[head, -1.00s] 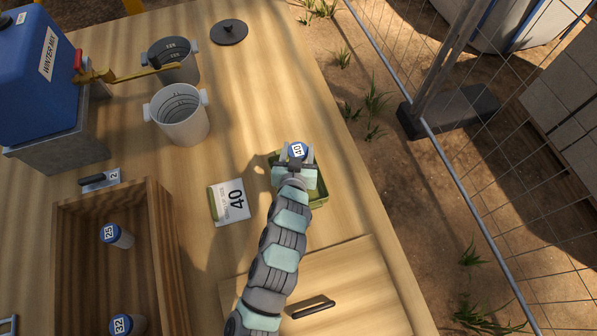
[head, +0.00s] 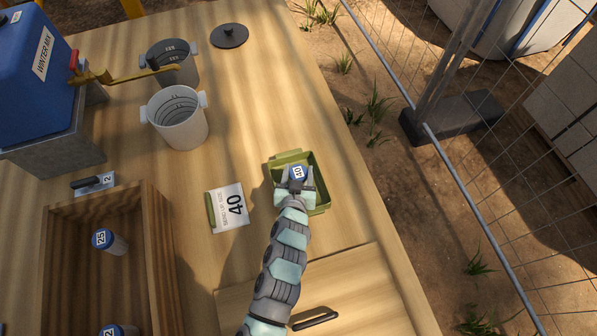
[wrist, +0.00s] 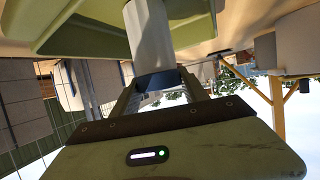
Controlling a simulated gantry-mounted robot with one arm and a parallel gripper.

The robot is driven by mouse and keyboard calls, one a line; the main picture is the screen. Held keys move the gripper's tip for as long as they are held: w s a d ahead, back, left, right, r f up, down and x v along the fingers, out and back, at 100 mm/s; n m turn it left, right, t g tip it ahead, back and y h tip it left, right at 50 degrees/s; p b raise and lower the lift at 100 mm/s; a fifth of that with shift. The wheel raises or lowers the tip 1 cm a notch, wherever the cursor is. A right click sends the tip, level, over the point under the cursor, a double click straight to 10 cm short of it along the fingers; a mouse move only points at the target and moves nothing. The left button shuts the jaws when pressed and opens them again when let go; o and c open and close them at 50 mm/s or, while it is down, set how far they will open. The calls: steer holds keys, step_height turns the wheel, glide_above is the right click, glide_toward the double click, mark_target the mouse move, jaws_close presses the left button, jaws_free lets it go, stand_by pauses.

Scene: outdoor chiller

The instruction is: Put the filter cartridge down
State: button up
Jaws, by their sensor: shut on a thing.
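The filter cartridge (head: 298,172) has a blue cap marked 40. My gripper (head: 297,184) is shut on it, one finger on each side. The cartridge is over or within the open green tray (head: 323,201) on the wooden table. In the wrist view, the cartridge's pale body (wrist: 150,35) stands between my fingers (wrist: 160,85), with the tray's green wall (wrist: 80,38) close by. I cannot tell whether the cartridge's lower end touches the tray floor, as it is out of view.
A wooden crate (head: 158,235) holds cartridges, including 25 (head: 108,241). Two pails, white (head: 181,122) and grey (head: 176,68), stand further back near the blue tank (head: 38,80). A handled wooden panel (head: 365,285) is in front.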

steer(key=shift+f, duration=0.15)
steer(key=o, duration=1.5)
steer(key=shift+o, duration=0.2)
